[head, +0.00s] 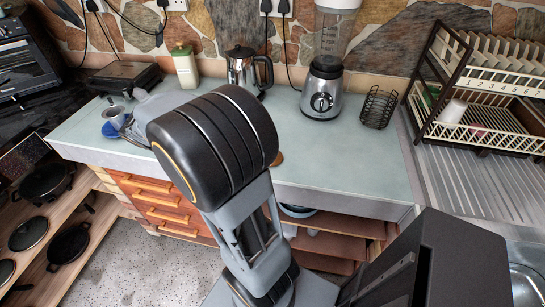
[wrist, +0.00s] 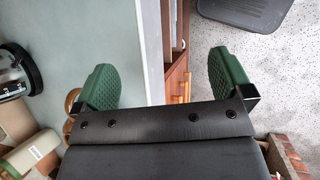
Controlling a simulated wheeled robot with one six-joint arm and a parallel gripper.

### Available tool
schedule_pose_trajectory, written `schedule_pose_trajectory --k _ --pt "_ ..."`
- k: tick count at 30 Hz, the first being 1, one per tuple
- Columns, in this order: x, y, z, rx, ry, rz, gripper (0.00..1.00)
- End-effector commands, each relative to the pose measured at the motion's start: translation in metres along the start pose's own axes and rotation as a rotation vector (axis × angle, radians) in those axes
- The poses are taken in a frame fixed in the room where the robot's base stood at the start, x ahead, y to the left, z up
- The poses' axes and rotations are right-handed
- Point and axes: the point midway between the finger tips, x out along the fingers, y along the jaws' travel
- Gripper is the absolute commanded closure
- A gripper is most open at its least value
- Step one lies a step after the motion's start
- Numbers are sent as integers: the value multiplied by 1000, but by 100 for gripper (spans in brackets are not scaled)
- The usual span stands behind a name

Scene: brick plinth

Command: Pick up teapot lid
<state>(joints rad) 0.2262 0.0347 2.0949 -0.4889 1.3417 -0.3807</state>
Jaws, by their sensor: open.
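A metal pot with a dark lid (head: 240,52) and a black handle stands at the back of the counter in the head view. It may be the teapot, but I cannot tell for certain. A small brown thing (head: 278,158) shows partly behind my arm near the counter's front edge. In the wrist view, a brown rounded thing (wrist: 73,101) lies beside my left finger, partly hidden; I cannot tell if either is the teapot lid. My gripper (wrist: 167,84) is open, its green pads wide apart over the counter's front edge, with nothing between them. The head view hides the gripper behind my arm.
A blender (head: 324,88), a wire basket (head: 378,108) and a cream canister (head: 186,68) stand along the back of the pale counter (head: 345,165). A dish rack (head: 480,125) is at the right. The counter's right part is clear.

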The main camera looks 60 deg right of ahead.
Motion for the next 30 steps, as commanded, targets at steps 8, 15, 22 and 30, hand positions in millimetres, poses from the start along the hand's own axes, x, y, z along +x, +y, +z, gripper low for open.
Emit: schedule_pose_trajectory --k 8,15,22,30 --pt "50 84 9 -205 -467 -19 0" --pt "72 111 17 -280 -635 -47 0" --pt "104 115 41 -289 -655 -52 0" --pt "132 116 62 -289 -651 -49 0"
